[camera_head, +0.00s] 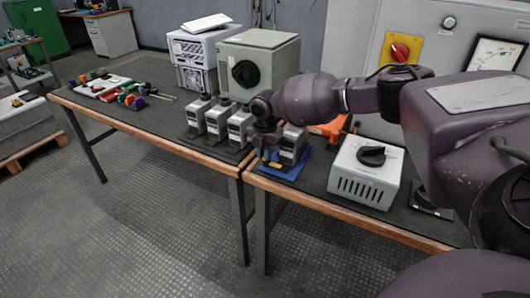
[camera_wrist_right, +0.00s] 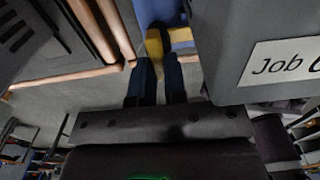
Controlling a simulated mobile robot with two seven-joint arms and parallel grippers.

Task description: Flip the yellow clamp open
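The yellow clamp (camera_head: 276,165) is a small piece at the front of a grey capacitor unit (camera_head: 293,143) on a blue mat (camera_head: 297,172). In the right wrist view the yellow clamp (camera_wrist_right: 180,37) lies just beyond my fingertips, beside a grey box with a "Job" label. My right gripper (camera_head: 266,157) points down at the clamp in the head view. In the wrist view its two dark fingers (camera_wrist_right: 160,62) stand close together with a narrow gap. Whether they touch or hold the clamp cannot be told. My left gripper is out of view.
Several similar grey units (camera_head: 217,120) stand on the left bench, near a large box with a black knob (camera_head: 258,66). A white box with a black dial (camera_head: 365,172) and an orange tool (camera_head: 331,128) are to the right. Small tools lie far left.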

